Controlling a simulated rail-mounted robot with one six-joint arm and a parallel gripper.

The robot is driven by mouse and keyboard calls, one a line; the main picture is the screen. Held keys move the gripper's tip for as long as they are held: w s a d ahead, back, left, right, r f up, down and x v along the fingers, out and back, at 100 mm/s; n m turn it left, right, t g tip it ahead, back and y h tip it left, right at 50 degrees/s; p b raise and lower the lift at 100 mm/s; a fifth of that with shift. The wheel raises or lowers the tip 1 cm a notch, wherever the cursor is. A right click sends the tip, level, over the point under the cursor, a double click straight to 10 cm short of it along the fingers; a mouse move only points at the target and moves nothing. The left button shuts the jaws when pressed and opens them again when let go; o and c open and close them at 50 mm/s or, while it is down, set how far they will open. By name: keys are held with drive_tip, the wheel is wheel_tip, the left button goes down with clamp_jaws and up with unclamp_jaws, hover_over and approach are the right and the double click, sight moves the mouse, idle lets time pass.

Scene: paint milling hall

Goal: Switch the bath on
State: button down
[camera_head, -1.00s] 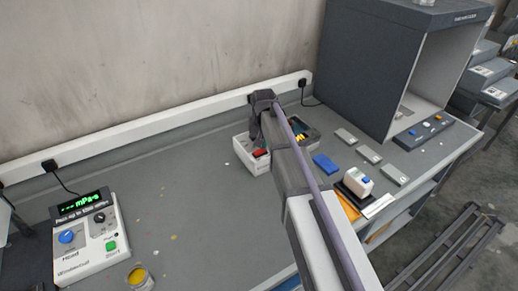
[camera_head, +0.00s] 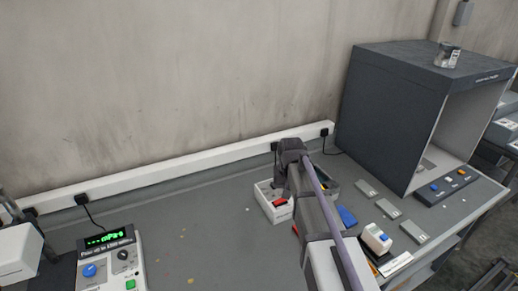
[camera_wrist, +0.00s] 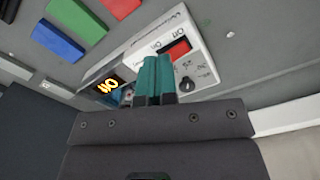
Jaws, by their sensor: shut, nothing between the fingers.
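The bath is a white box whose panel (camera_wrist: 205,58) fills the middle of the wrist view. It has a red rocker switch (camera_wrist: 175,50) with On and Off lettering beside it, a dark knob (camera_wrist: 187,85) and a display (camera_wrist: 106,88) with lit yellow characters. My gripper (camera_wrist: 154,60) has teal fingers pressed together, with nothing between them. Its tips appear just short of the red switch; I cannot tell whether they touch it. In the head view the bath (camera_head: 266,197) stands near the wall, partly hidden by my arm, and its red switch (camera_head: 280,203) shows at the edge.
A blue block (camera_head: 347,216) and several grey blocks lie right of the bath, near a white device with a blue button (camera_head: 376,238). A dark booth (camera_head: 395,110) stands at the back right. A meter with a green display (camera_head: 108,262) stands at the left; the bench between is mostly clear.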

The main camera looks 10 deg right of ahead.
drive_tip(key=s+a+f+n+b, duration=0.1)
drive_tip(key=s+a, duration=0.1)
drive_tip(key=s, duration=1.7)
wheel_tip(320, 180, up, 9)
drive_tip(key=n+t+p, duration=0.3)
drive_tip(key=n+p, duration=0.1)
drive_tip(key=p, duration=0.4)
hover_over(283, 200)
drive_tip(key=s, duration=0.3)
drive_tip(key=shift+s+a+f, duration=0.1)
drive_tip(key=shift+a, duration=0.2)
drive_tip(key=shift+f, duration=0.15)
drive_tip(key=b+x, duration=1.3)
drive_tip(key=shift+s+d+f, duration=0.15)
drive_tip(key=shift+f, duration=0.05)
drive_tip(key=shift+d+f+b, duration=0.1)
drive_tip(key=shift+f+b, duration=0.1)
drive_tip(key=shift+b, duration=0.1)
drive_tip(key=shift+r, duration=0.1)
